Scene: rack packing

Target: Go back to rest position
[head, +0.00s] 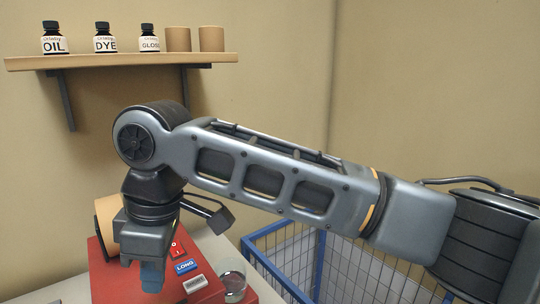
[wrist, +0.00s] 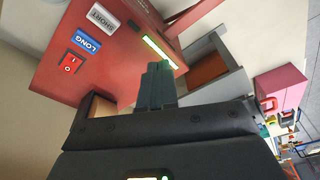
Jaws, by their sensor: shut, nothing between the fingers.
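My gripper (head: 152,278) points down at the red machine (head: 115,285) in the head view, with its blue-grey fingers in front of the machine. In the wrist view my gripper's fingers (wrist: 156,85) are together with nothing between them, near a lit yellow-green strip (wrist: 158,50) on the red machine. The machine carries a red switch (head: 178,248), a blue LONG button (head: 187,266) and a grey SHORT button (head: 195,284). I cannot tell whether the fingers touch the machine.
A shelf (head: 120,61) with several bottles and two brown cylinders is on the wall. A blue-framed wire basket (head: 300,255) stands right of the machine, below my arm. A glass (head: 234,284) is beside the machine. A pink box (wrist: 281,86) shows in the wrist view.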

